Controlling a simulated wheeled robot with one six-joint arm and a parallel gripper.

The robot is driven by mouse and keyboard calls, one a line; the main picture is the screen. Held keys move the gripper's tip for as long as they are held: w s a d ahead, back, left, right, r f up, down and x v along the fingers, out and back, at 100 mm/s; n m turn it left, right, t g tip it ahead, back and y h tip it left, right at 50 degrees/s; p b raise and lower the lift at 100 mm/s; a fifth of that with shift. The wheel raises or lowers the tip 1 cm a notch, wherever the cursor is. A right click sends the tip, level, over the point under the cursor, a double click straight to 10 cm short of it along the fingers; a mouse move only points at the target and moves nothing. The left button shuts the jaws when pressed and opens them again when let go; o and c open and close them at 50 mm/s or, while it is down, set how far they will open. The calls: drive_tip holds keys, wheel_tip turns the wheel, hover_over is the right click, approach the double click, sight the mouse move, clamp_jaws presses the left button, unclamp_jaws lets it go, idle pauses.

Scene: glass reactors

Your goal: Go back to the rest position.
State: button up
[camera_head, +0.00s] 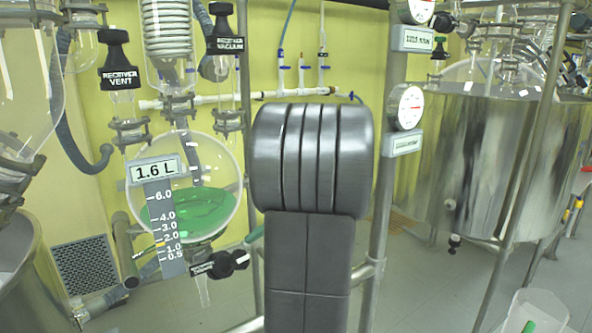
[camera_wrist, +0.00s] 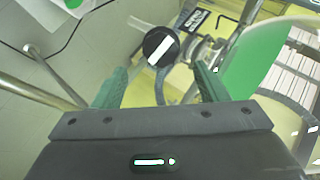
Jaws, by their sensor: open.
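My gripper (camera_wrist: 160,70) is open in the wrist view, with its two green fingers apart and nothing held between them. A round black knob with a white bar (camera_wrist: 160,46) lies just beyond the fingertips, between them in the picture. Whether a finger touches it I cannot tell. In the head view my grey arm stands in the middle and hides most of the gripper. The black drain valve knob (camera_head: 234,260) is left of the arm, below a round glass receiver (camera_head: 228,165) with green liquid and a 1.6 L sign (camera_head: 155,170).
Black knobs marked receiver vent (camera_head: 118,62) and receiver vacuum (camera_head: 224,30) sit above the receiver. A metal post with gauges (camera_head: 405,107) stands right of my arm. A large steel vessel (camera_head: 480,160) is at right. A clear bin (camera_head: 535,312) stands on the floor.

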sight(243, 257)
drive_tip(key=x, duration=0.7)
drive_tip(key=shift+a+f+p, duration=0.15)
drive_tip(key=shift+a+p, duration=0.1)
drive_tip(key=shift+p, duration=0.05)
drive_tip(key=shift+a+f+n, duration=0.1)
drive_tip(key=shift+f+n, duration=0.05)
drive_tip(key=shift+n, duration=0.25)
drive_tip(key=n+h, duration=0.1)
drive_tip(key=n, duration=0.2)
drive_tip(key=shift+n+t+b, duration=0.3)
drive_tip(key=shift+b, duration=0.05)
drive_tip(key=n+t+h, duration=0.1)
drive_tip(key=n, duration=0.3)
drive_tip(key=shift+s+n+p, duration=0.1)
drive_tip(key=shift+n+p, duration=0.2)
drive_tip(key=shift+p, duration=0.1)
drive_tip(key=s+d+r+m+b, duration=0.1)
drive_tip(key=s+d+r+m, duration=0.1)
drive_tip(key=d+r, duration=0.5)
drive_tip(key=shift+s+d+m+y+b, duration=0.15)
drive_tip(key=shift+d+m+y+b, duration=0.2)
drive_tip(key=shift+m, duration=0.45)
drive_tip(key=shift+s+a+r, duration=0.1)
drive_tip(key=shift+s+r, duration=0.05)
drive_tip(key=shift+r, duration=0.1)
